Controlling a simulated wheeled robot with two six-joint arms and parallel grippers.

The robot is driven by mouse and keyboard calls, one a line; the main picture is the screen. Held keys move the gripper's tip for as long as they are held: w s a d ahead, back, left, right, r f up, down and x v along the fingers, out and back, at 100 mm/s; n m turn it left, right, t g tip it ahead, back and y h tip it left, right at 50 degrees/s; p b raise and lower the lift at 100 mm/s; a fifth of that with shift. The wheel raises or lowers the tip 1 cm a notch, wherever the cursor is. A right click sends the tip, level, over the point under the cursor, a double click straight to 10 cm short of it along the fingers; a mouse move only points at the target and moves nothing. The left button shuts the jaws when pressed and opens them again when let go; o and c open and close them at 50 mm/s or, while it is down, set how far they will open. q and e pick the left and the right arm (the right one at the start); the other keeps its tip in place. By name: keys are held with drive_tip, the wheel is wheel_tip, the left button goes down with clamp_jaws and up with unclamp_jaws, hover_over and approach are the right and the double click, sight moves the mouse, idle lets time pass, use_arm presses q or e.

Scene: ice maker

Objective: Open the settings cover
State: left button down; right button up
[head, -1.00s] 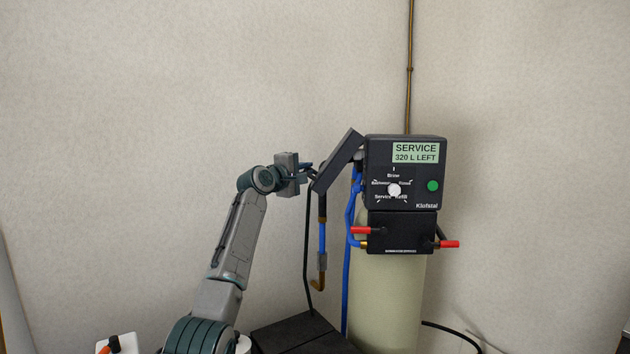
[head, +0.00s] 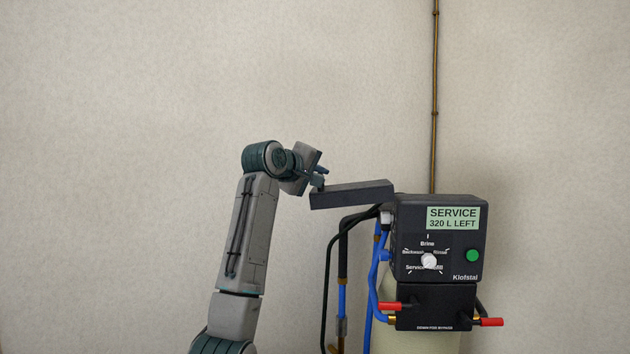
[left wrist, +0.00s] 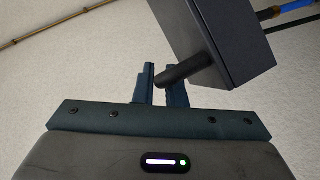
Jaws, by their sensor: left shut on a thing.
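The settings cover (head: 352,194) is a dark flat slab that reaches left from the upper left edge of the machine's black control head (head: 438,238), nearly level with a slight downward slope to the left. Its dark face shows close up in the left wrist view (left wrist: 225,45). My left gripper (head: 319,181) is at the cover's outer left end. In the left wrist view its two fingers (left wrist: 162,88) are shut on a short dark round handle (left wrist: 184,71) that sticks out of the cover. The dial (head: 428,260) and green button (head: 472,255) are exposed. My right gripper is out of view.
Blue and black hoses (head: 383,262) run down the left side of the machine, below the cover. Red-tipped levers (head: 491,322) stick out low on the control head. A thin pipe (head: 435,90) runs up the wall behind. The space above the cover is clear.

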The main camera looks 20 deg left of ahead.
use_arm(q)
drive_tip(key=shift+d+r+m+p, duration=0.25)
drive_tip(key=shift+r+m+p, duration=0.1)
drive_tip(key=shift+r, duration=0.35)
drive_tip(key=c, duration=1.6)
unclamp_jaws()
drive_tip(key=shift+w+d, duration=0.1)
drive_tip(key=shift+o, duration=0.2)
drive_tip(key=shift+d, duration=0.1)
drive_tip(key=b+v, duration=0.6)
drive_tip(key=v, duration=0.4)
drive_tip(key=shift+s+r, duration=0.25)
drive_tip(key=shift+s, duration=0.1)
